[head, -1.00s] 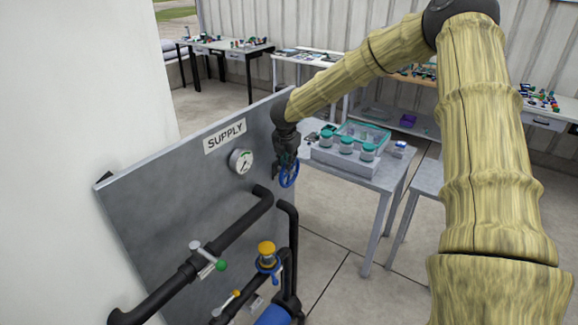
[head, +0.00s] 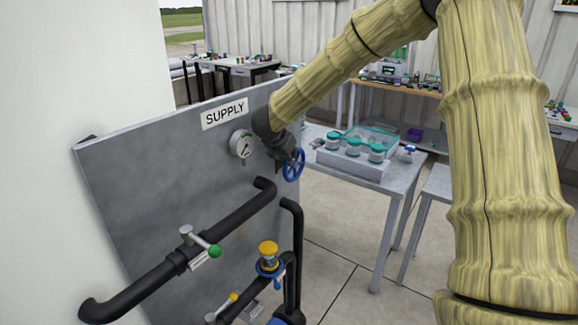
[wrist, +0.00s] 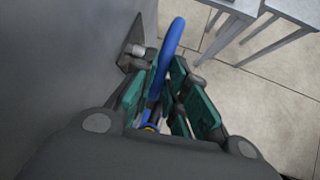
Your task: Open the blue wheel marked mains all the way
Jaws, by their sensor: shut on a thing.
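The blue wheel (head: 294,166) stands at the right edge of the grey panel (head: 120,190). No "mains" marking can be read in either view. In the head view my gripper (head: 287,156) is at the wheel's upper left part, mostly hidden by my own wrist and the wheel. In the wrist view the blue rim (wrist: 174,38) runs between the teal finger pads of my gripper (wrist: 164,80). The gripper is shut on the rim.
A SUPPLY label (head: 225,113) and a gauge (head: 242,144) sit on the panel. Below are black pipes (head: 235,215), a green-knobbed lever (head: 201,241) and a yellow-topped blue valve (head: 269,257). A table (head: 392,181) with a tray of jars (head: 352,160) stands right of the wheel.

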